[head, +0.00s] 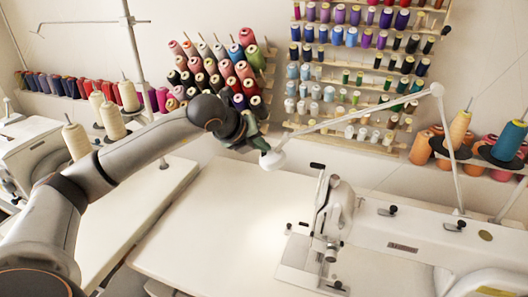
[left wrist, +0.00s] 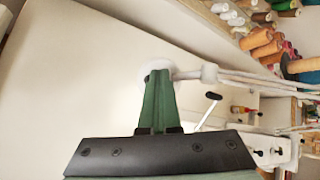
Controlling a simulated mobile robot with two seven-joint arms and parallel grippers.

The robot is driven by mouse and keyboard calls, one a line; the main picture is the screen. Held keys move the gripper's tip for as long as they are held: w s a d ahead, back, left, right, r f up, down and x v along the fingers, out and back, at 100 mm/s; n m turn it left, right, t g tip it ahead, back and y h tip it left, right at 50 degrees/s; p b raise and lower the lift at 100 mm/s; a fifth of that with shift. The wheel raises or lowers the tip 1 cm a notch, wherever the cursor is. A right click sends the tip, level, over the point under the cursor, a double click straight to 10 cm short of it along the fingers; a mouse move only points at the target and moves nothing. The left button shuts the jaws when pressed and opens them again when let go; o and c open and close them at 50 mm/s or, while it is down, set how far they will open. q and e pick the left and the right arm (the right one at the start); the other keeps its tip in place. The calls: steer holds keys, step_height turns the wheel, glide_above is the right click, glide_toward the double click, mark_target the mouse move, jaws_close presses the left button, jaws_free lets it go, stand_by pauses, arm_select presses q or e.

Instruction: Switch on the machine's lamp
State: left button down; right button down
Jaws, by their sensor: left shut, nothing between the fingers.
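The white sewing machine (head: 400,245) stands on the table at the right of the head view. Its lamp has a long white jointed arm (head: 350,117) that ends in a small round lamp head (head: 272,160) above the table. The table under the lamp head looks bright, but I cannot tell if the lamp is lit. My left gripper (head: 262,146) is shut and empty, with its green fingertips at the lamp head. In the left wrist view the fingertips (left wrist: 159,78) overlap the white lamp head (left wrist: 157,66); I cannot tell if they touch. My right gripper is not in view.
Thread racks (head: 350,70) hang on the wall behind. Thread cones (head: 460,128) stand at the back right, and another machine (head: 35,150) stands at the left. The white table (head: 200,240) left of the sewing machine is clear.

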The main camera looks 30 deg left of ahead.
arm_select(q)
steer(key=shift+r, duration=0.15)
steer(key=shift+r+p, duration=0.5)
steer(key=shift+r, duration=0.4)
step_height(320, 180, up, 4)
steer(key=shift+r+p, duration=0.15)
steer(key=shift+p, duration=1.05)
stand_by(0.5)
stand_by(0.6)
